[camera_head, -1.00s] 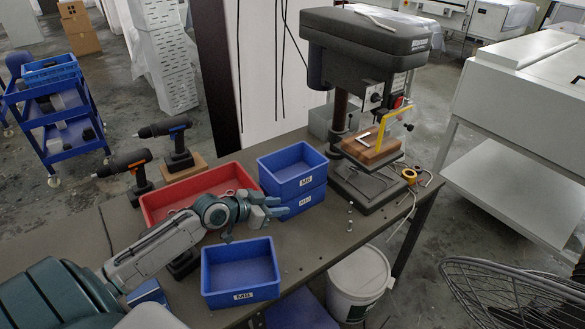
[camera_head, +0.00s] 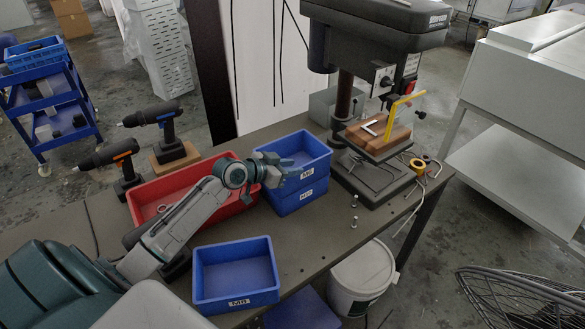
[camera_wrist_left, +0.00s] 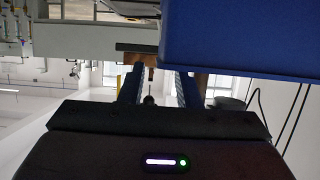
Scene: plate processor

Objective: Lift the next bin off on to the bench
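Two blue bins are stacked on the bench (camera_head: 318,237). The upper bin (camera_head: 314,173) has a white label that seems to read M6. The lower bin (camera_head: 300,201) has a label too small to read surely. A third, empty blue bin (camera_head: 236,274), labelled M8, sits apart at the bench's front edge. My left gripper (camera_head: 287,171) is at the near left side of the upper bin, about rim height. In the left wrist view its fingers (camera_wrist_left: 158,90) are apart with nothing clearly between them. A blue bin wall (camera_wrist_left: 240,38) fills the upper right there; contact cannot be told.
A red tray (camera_head: 186,190) lies behind my left forearm. Two cordless drills (camera_head: 165,132) stand behind it. A drill press (camera_head: 372,100) stands right of the stack, with small bolts (camera_head: 354,211) in front. A white bucket (camera_head: 362,277) is below the bench edge.

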